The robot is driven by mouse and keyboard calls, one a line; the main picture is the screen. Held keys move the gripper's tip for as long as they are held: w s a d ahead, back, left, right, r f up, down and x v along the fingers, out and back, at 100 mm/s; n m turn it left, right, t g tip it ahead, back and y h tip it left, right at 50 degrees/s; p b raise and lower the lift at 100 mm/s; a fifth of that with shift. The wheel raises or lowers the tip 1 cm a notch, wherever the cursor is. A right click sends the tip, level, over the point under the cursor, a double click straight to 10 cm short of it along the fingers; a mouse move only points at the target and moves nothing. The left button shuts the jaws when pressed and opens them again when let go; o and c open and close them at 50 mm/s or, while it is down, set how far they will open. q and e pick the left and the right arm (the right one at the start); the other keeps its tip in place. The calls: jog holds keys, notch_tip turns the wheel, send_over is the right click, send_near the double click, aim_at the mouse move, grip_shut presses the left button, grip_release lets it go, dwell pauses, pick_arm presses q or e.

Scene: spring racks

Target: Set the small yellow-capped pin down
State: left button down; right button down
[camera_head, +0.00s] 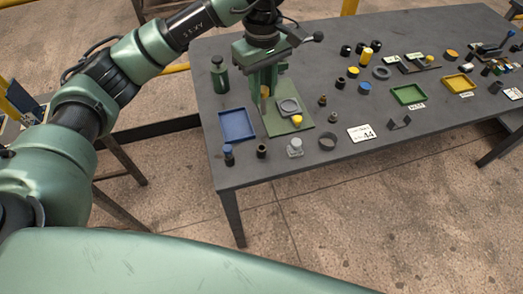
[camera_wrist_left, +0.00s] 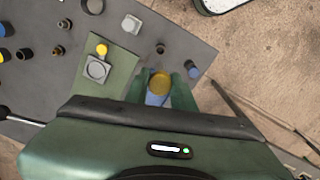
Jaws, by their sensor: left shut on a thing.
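My left gripper (camera_head: 264,92) is shut on a yellow-capped pin (camera_wrist_left: 159,83). The round yellow cap shows between the green fingertips in the wrist view; the pin's lower part is hidden. In the head view, a bit of yellow shows between the fingers. The gripper is beside a blue tray (camera_head: 237,125), which shows partly below the cap in the wrist view. A green plate (camera_head: 276,129) lies right of the tray, with a grey square piece (camera_head: 289,107) and another small yellow-topped piece (camera_head: 297,119) on it. My right gripper is in neither view.
A dark green bottle (camera_head: 219,75) stands behind the tray. A blue-capped pin (camera_head: 228,155), a small black part (camera_head: 262,151), a clear-grey block (camera_head: 295,147) and a dark ring (camera_head: 327,141) stand along the front edge. A black ball-ended lever (camera_head: 318,36) juts out near the gripper.

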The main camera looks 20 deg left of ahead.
aim_at(262, 113)
pick_arm(q)
jog(key=shift+a, duration=0.25)
notch_tip(262, 113, down, 20)
jog(key=p, duration=0.5)
jog(key=shift+w+d+r, duration=0.1)
jog(key=shift+r, duration=0.15)
jog(key=shift+f, duration=0.1)
jog(key=c, duration=1.2)
grip_release()
jog(key=shift+r, duration=0.25)
notch_tip(262, 113, up, 10)
jog(key=b, duration=0.2)
jog(key=shift+r+b, duration=0.2)
jog(key=shift+b, duration=0.15)
jog(key=shift+r, duration=0.7)
